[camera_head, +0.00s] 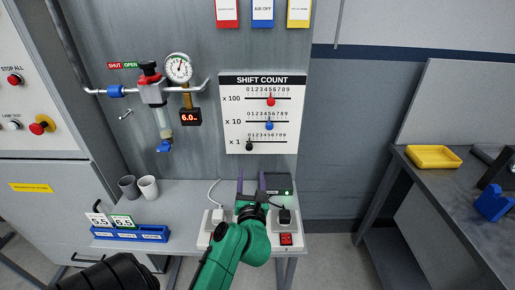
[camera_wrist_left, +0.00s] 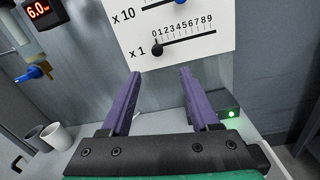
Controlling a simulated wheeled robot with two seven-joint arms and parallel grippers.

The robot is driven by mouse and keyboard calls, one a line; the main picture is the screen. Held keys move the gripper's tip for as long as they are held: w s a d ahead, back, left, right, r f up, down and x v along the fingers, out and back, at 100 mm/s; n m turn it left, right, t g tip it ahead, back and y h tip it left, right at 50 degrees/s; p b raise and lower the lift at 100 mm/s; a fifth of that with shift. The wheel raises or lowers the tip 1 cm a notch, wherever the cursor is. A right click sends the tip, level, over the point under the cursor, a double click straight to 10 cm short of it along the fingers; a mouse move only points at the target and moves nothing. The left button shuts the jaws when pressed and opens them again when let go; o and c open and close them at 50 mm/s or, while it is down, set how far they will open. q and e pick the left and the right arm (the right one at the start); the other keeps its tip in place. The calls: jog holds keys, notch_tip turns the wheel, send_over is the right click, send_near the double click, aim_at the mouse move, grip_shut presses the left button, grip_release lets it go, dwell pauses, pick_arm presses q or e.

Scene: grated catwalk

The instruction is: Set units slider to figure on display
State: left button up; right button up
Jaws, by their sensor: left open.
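A white SHIFT COUNT board (camera_head: 233,140) hangs on the grey wall panel. It has three slider rows: x 100 with a red knob (camera_head: 271,101), x 10 with a blue knob (camera_head: 269,125), and x 1 with a black knob (camera_head: 249,146). The black knob also shows in the left wrist view (camera_wrist_left: 157,49), at the left end of its row near 0. A small display (camera_head: 190,117) reads 6.0 in red. My left gripper (camera_head: 251,176) is open and empty, below the board with its purple fingers pointing toward it. My right gripper is out of view.
A gauge (camera_head: 179,68) and valve piping are left of the board. Two cups (camera_head: 148,187) and a blue rack (camera_head: 130,234) with number cards stand on the bench. A black box (camera_head: 279,183) with a green light and sockets are near my gripper. A yellow tray (camera_head: 433,157) sits on the right table.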

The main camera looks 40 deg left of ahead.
aim_at(249, 149)
pick_arm(q)
jog(key=p+x, duration=0.1)
jog(key=x, duration=0.5)
jog(key=p+x, duration=0.1)
jog(key=x, duration=0.6)
jog(key=shift+a+f+p, duration=0.15)
jog(key=shift+a+p, duration=0.15)
jog(key=shift+a, duration=0.15)
jog(key=shift+w+a, duration=0.3)
jog(key=shift+a, duration=0.05)
jog(key=shift+d, duration=0.1)
grip_shut()
